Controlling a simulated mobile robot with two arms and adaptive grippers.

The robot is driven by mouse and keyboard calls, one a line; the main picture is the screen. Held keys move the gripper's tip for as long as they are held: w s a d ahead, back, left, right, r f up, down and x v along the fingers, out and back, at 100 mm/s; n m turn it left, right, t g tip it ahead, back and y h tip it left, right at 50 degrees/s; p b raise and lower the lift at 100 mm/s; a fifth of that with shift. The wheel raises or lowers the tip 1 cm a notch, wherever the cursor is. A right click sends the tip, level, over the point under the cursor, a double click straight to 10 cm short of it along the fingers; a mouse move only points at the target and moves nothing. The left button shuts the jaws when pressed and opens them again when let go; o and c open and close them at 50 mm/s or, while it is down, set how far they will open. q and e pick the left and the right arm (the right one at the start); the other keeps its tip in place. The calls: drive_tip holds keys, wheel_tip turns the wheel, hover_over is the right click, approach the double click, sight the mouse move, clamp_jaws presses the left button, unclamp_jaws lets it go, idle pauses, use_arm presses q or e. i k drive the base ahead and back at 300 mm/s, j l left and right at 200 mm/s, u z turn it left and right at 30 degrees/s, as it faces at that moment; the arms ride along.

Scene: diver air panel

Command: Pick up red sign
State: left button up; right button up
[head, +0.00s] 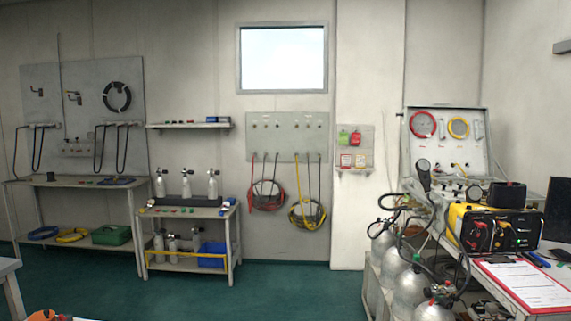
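A small red sign (355,138) hangs on a grey wall board (368,148), right of the window. A green sign (343,138) hangs directly to its left. Two small white cards with red edges, a left one (346,160) and a right one (361,160), stand below on a narrow ledge. Their print is too small to read.
On the right, a bench carries a yellow-and-black unit (494,228) and a red clipboard (527,284); silver cylinders (411,286) stand before it. A cart (187,211) with small cylinders stands at the left wall. The green floor (270,290) in the middle is clear.

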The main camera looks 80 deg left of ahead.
sight(345, 159)
drive_tip(key=u, duration=2.05)
drive_tip(key=i+u, duration=0.4)
drive_tip(key=i, duration=1.65)
drive_tip(key=i+j, duration=0.1)
drive_tip(key=i, duration=3.25)
drive_tip(key=z, duration=0.05)
